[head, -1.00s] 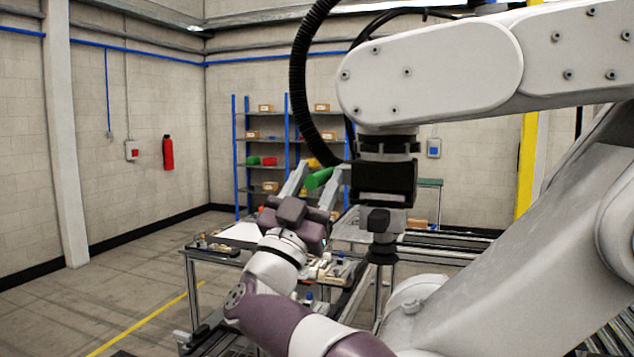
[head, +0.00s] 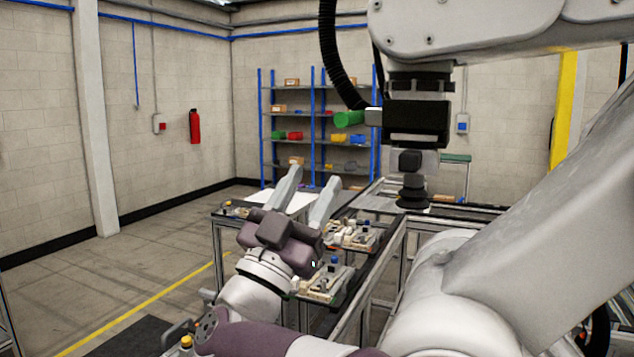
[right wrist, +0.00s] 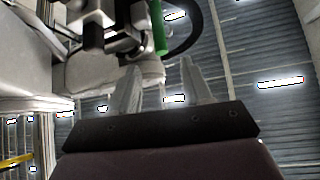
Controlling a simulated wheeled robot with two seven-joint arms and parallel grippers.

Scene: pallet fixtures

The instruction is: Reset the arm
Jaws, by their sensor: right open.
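My right gripper (head: 306,198) is raised in front of the work tables in the head view. Its two grey fingers point up and stand apart, with nothing between them. In the right wrist view the same gripper (right wrist: 160,85) shows its two fingers spread against the ceiling. My right arm comes in from the bottom of the head view. My left gripper is not in view.
A large white industrial arm (head: 530,190) with a black tool (head: 416,122) hangs close on the right. Tables with pallet fixtures (head: 328,278) stand behind my gripper. A blue shelf (head: 315,130) stands at the back. The left floor (head: 130,270) is mostly clear.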

